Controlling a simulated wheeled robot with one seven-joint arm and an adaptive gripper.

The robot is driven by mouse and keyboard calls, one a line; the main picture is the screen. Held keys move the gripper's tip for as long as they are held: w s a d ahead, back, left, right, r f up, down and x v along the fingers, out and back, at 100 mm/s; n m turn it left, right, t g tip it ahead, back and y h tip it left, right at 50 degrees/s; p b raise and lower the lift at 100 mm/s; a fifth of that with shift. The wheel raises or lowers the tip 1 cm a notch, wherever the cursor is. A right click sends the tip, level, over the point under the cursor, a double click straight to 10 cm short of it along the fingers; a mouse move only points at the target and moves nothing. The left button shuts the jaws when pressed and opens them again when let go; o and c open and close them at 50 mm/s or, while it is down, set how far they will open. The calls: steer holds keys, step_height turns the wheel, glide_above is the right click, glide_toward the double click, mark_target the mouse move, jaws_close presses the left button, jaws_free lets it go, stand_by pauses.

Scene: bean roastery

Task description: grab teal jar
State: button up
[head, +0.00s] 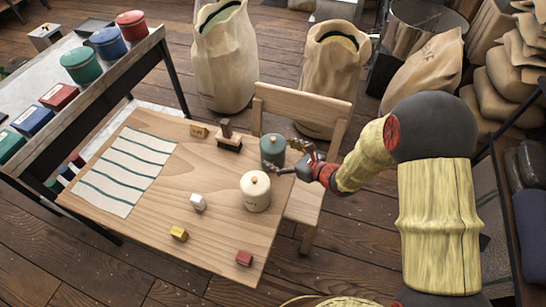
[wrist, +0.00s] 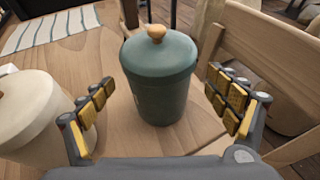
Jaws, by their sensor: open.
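The teal jar (head: 272,149) has a lid with a wooden knob and stands upright near the right side of the wooden table, by the chair. In the wrist view the teal jar (wrist: 160,80) is ahead of my gripper, roughly centred between the fingers. My gripper (wrist: 160,108) is open and empty, with one finger on each side and visible gaps to the jar. In the head view my gripper (head: 285,158) reaches the jar from the right, and its fingers cover part of the jar's lower side.
A cream jar (head: 255,192) stands close in front of the teal jar; it also shows at left in the wrist view (wrist: 35,122). A chair (head: 300,103) is close on the right. Small blocks and a striped cloth (head: 125,170) lie on the table.

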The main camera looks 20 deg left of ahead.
steer(key=b+x, duration=0.1)
steer(key=x, duration=0.3)
steer(key=shift+f, duration=0.1)
steer(key=shift+s, duration=0.1)
steer(key=shift+c, duration=1.2)
steer(key=c, duration=1.4)
